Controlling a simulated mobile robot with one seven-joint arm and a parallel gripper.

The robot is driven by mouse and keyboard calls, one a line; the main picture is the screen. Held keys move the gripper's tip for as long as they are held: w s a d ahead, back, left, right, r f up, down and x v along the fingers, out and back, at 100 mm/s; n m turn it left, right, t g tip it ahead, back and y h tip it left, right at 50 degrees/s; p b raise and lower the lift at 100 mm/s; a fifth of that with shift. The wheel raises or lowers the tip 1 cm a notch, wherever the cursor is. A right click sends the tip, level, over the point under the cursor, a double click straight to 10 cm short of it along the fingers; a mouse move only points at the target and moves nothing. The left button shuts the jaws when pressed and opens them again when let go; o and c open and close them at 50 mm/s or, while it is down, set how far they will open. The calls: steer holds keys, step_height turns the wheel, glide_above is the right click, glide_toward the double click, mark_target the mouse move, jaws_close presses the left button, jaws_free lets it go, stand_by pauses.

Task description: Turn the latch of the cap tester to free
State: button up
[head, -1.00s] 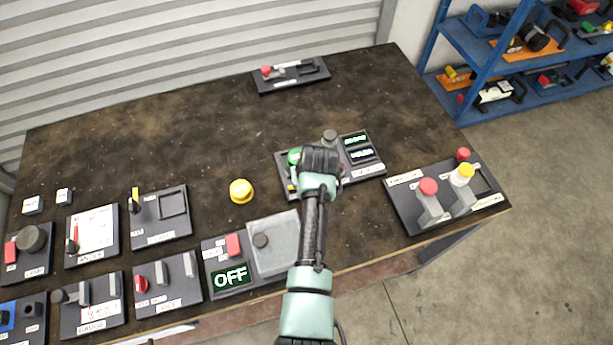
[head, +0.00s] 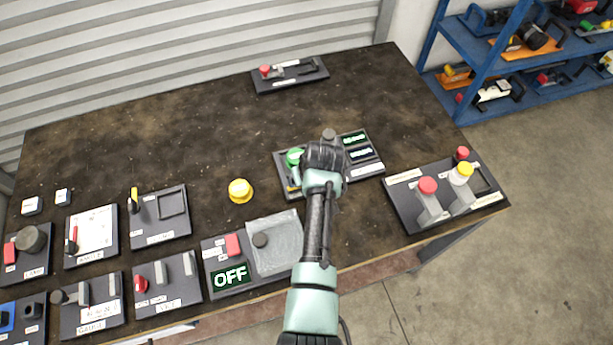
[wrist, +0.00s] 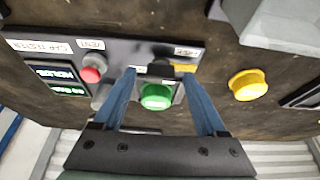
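The cap tester (head: 368,171) is a dark panel near the middle right of the table. Its green round cap (head: 294,157) shows just left of my gripper (head: 325,158) in the head view, where my wrist hides the panel's middle and my fingertips. In the wrist view the panel's label (wrist: 42,48) is upside down. My gripper (wrist: 166,88) is open, its two blue fingers spread on either side of the green cap (wrist: 156,97). A dark piece (wrist: 160,67), possibly the latch, lies just beyond the cap beside a yellow mark (wrist: 185,68). I cannot tell whether the fingers touch anything.
The tester also carries a red button (wrist: 92,74), a grey knob (head: 329,135) and lit displays (head: 358,146). A yellow button (head: 240,190) stands to its left, a panel with red and yellow tops (head: 405,199) to its right. The table behind is mostly clear.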

steer(key=shift+s, duration=0.1)
steer(key=v, duration=1.3)
steer(key=shift+p, duration=0.45)
